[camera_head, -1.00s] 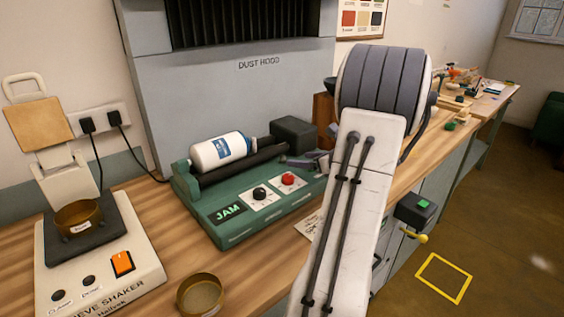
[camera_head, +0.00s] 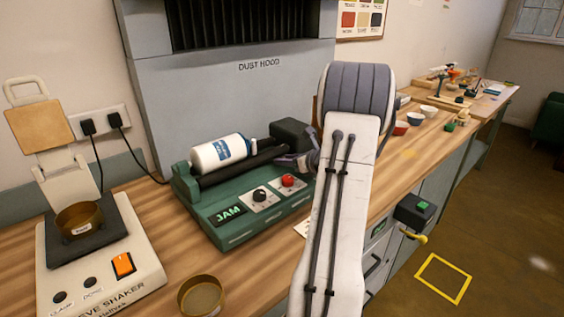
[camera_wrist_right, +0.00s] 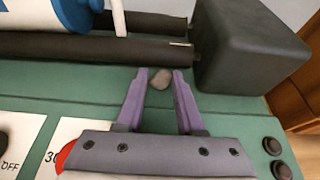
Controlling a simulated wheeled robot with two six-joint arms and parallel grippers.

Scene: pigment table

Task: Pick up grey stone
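A small grey stone (camera_wrist_right: 160,79) shows in the right wrist view, on the green machine next to the dark roller. My right gripper (camera_wrist_right: 159,76) has its two purple fingers apart, with the stone between their tips. A gap shows beside the stone on at least one side, so the fingers do not look closed on it. In the head view my right gripper (camera_head: 291,160) is at the machine's right end, partly hidden by my arm, and the stone cannot be made out there. My left gripper is not in view.
The green machine (camera_head: 232,236) carries a white jar (camera_head: 219,152) on its rollers and a dark block (camera_head: 290,133) at the right. A sieve shaker (camera_head: 100,285) and a brass sieve (camera_head: 201,296) stand left. Bowls (camera_head: 414,118) stand on the bench beyond my arm.

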